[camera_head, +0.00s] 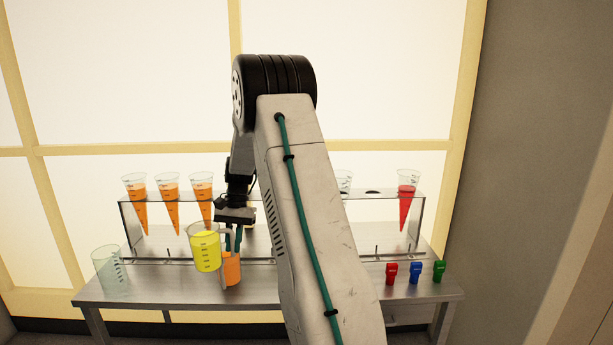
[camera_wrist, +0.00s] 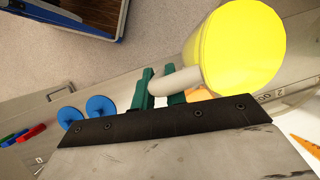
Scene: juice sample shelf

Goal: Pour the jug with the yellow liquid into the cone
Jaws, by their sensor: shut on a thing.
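The jug with yellow liquid (camera_head: 206,252) is in the left middle of the head view and looks nearly upright. Its base shows higher than the orange jug's, so it seems raised off the bench. In the wrist view the jug (camera_wrist: 243,45) is large at upper right. My gripper (camera_head: 234,241) is shut on its handle, with the green fingers (camera_wrist: 160,90) on both sides of it. A clear cone (camera_head: 344,180) stands in the rack right of my arm, which partly hides it. Three orange cones (camera_head: 170,202) are at the rack's left and a red cone (camera_head: 407,205) at its right.
A jug of orange liquid (camera_head: 232,269) is close beside the yellow jug. An empty clear jug (camera_head: 108,270) stands at the bench's left end. The metal rack (camera_head: 420,215) has an empty hole (camera_head: 373,192). Red, blue and green handles (camera_head: 415,271) are at right.

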